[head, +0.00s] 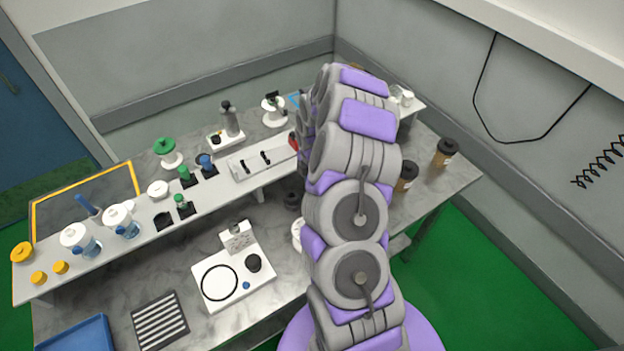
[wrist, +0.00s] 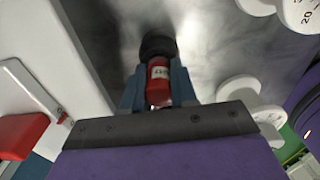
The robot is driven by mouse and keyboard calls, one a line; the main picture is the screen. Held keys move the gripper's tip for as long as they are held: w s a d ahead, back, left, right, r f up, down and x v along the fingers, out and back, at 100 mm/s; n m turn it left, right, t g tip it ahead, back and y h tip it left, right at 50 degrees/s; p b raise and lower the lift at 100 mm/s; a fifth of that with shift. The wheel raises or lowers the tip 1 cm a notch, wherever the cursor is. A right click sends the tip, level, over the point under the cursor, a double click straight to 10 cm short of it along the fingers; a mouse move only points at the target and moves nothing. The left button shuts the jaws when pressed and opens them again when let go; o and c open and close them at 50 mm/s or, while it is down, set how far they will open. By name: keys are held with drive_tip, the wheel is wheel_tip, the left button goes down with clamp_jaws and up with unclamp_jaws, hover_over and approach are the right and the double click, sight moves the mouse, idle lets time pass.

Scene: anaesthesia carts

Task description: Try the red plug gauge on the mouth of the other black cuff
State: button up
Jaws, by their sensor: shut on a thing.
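The red plug gauge (wrist: 159,84), with a small pale label, is between the blue-grey fingers of my gripper (wrist: 156,80) in the wrist view. My gripper is shut on it. A black cuff (wrist: 157,45) lies straight beyond the gauge's far end, in line with it. The two meet in the picture; I cannot tell whether they touch or whether the gauge is in the mouth. In the head view my arm hides the gripper and gauge.
The white plate (head: 212,297) also carries a black ring. The raised shelf (head: 110,255) holds jars, valves and a white rack (head: 248,172). A red block (wrist: 20,136) is at left in the wrist view. White dials (wrist: 300,14) are at right. Two brown-and-black canisters (head: 445,153) stand far right.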

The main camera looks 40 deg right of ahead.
drive_tip(key=shift+r, duration=0.1)
drive_tip(key=shift+r+p, duration=1.1)
drive_tip(key=shift+r, duration=2.3)
